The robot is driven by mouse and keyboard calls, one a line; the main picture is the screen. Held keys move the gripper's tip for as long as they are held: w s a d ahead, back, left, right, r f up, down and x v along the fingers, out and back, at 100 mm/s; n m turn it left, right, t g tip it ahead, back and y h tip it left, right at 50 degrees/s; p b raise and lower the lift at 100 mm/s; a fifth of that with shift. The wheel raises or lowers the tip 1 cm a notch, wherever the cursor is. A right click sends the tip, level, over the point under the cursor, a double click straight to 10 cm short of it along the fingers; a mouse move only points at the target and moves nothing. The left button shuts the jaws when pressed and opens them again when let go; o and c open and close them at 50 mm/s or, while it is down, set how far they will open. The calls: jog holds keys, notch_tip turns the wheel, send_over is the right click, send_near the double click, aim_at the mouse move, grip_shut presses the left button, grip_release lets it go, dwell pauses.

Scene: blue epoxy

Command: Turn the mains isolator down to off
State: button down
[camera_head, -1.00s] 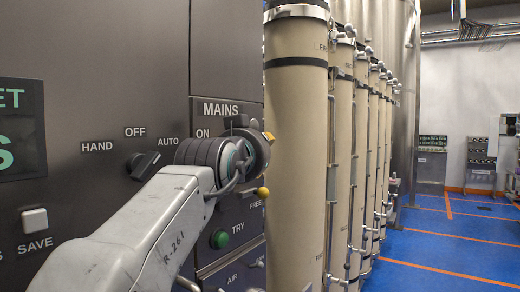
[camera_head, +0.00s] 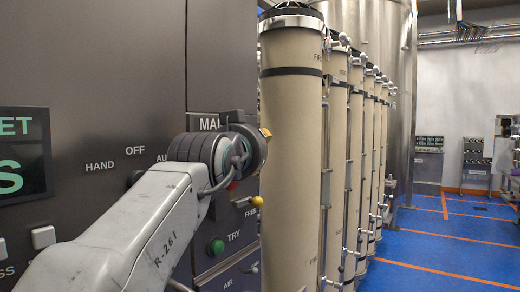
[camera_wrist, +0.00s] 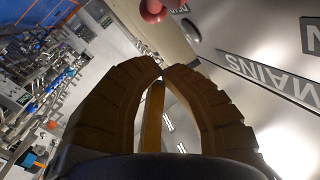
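The MAINS label (camera_head: 208,122) is partly covered by my arm's end in the head view. It shows clearly in the wrist view (camera_wrist: 272,76). A red rounded knob (camera_wrist: 152,10) sits at the top edge of the wrist view, beyond my fingertips and apart from them. A small red part (camera_head: 233,185) shows just below my wrist in the head view; I cannot tell for sure that it is the isolator's handle. My gripper (camera_wrist: 162,70) has its yellow-brown fingertips together, with nothing seen held between them. In the head view my wrist hides most of the isolator and its ON mark.
A yellow knob (camera_head: 257,201) and a green TRY button (camera_head: 217,247) lie below on the panel. A black selector (camera_head: 134,178) is partly behind my arm. Tall beige columns (camera_head: 290,150) stand close to the right. Blue floor (camera_head: 440,255) is open beyond them.

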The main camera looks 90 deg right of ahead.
jog(key=r+v, duration=0.1)
jog(key=v, duration=0.8)
jog(key=shift+r, duration=0.35)
jog(key=shift+w+d, duration=0.1)
jog(key=shift+w, duration=0.05)
